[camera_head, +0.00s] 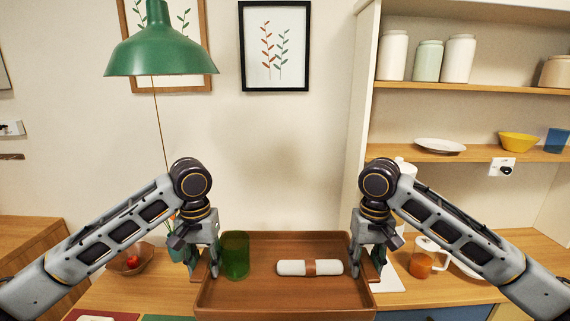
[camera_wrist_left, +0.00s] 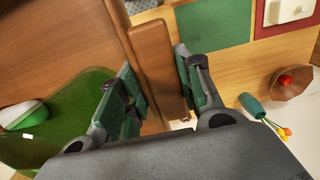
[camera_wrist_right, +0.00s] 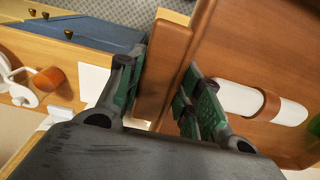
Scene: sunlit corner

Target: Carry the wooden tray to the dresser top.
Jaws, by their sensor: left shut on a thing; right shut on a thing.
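The wooden tray (camera_head: 285,300) is in front of me, held between my two grippers. A green glass (camera_head: 235,256) stands in its left part and a rolled white napkin with a brown band (camera_head: 309,268) lies to the right of it. My left gripper (camera_head: 203,268) is shut on the tray's left handle (camera_wrist_left: 157,65). My right gripper (camera_head: 367,268) is shut on the right handle (camera_wrist_right: 167,65). The tray looks about level. Whether its underside touches the wooden top beneath is hidden in the head view.
The wooden top (camera_head: 478,291) spreads to both sides. A brown bowl (camera_head: 128,261) stands to the left. A green lamp (camera_head: 160,50) hangs at upper left. Shelves (camera_head: 480,153) with dishes rise at right.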

